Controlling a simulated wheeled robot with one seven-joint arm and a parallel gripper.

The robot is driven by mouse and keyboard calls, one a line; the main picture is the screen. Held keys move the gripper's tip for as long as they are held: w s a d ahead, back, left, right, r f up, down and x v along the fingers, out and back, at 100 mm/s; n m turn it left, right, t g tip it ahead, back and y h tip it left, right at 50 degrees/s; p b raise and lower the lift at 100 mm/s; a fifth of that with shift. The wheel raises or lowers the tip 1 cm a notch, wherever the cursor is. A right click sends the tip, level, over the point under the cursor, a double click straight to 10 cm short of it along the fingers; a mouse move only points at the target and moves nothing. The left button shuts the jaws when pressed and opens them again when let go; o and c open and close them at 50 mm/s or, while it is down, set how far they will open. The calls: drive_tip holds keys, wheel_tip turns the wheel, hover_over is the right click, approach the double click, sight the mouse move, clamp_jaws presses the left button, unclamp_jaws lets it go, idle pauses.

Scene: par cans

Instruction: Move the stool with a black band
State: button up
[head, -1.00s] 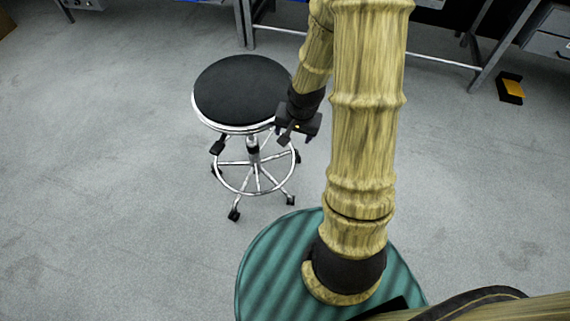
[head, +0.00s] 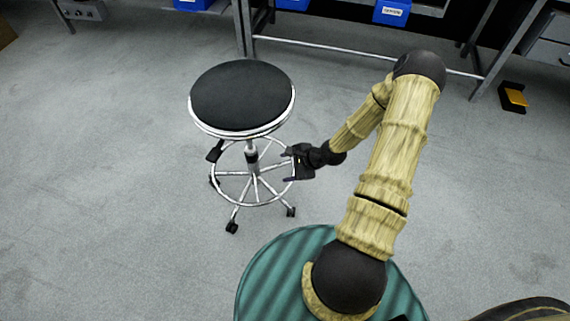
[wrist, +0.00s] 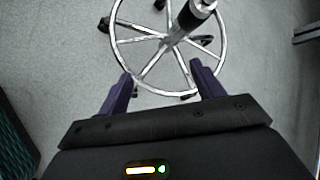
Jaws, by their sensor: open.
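The stool (head: 242,97) has a round black seat with a silver rim, a chrome column with a black band (head: 251,156), a foot ring and a wheeled base. It stands upright on the floor, left of my arm in the head view. My gripper (head: 288,166) is open at the right side of the foot ring, below seat height. In the wrist view the open fingers (wrist: 160,88) point at the near part of the chrome foot ring (wrist: 140,86), with the column beyond. I cannot tell whether the fingers touch the ring. The seat is out of the wrist view.
Metal benches (head: 365,55) with blue bins (head: 391,12) stand along the back. A black and yellow object (head: 513,97) lies on the floor at the right. The grey floor (head: 100,200) is clear left of and in front of the stool.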

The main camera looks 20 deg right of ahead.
sight(257, 157)
drive_tip(key=w+m+t, duration=0.1)
drive_tip(key=m, duration=0.2)
drive_tip(key=f+m+t+y, duration=0.1)
drive_tip(key=m+t, duration=0.1)
drive_tip(key=m, duration=0.1)
drive_tip(key=w+f+m+t+y, duration=0.1)
drive_tip(key=m+t, duration=0.1)
drive_tip(key=m, duration=0.1)
drive_tip(key=shift+w+f, duration=0.15)
drive_tip(key=shift+w, duration=0.2)
drive_tip(key=shift+a, duration=0.1)
drive_tip(key=b+x, duration=0.6)
drive_tip(key=x, duration=1)
drive_tip(key=shift+w+a, duration=0.1)
drive_tip(key=shift+a, duration=0.05)
drive_tip(key=shift+w+a, duration=0.3)
drive_tip(key=shift+w, duration=0.15)
clamp_jaws()
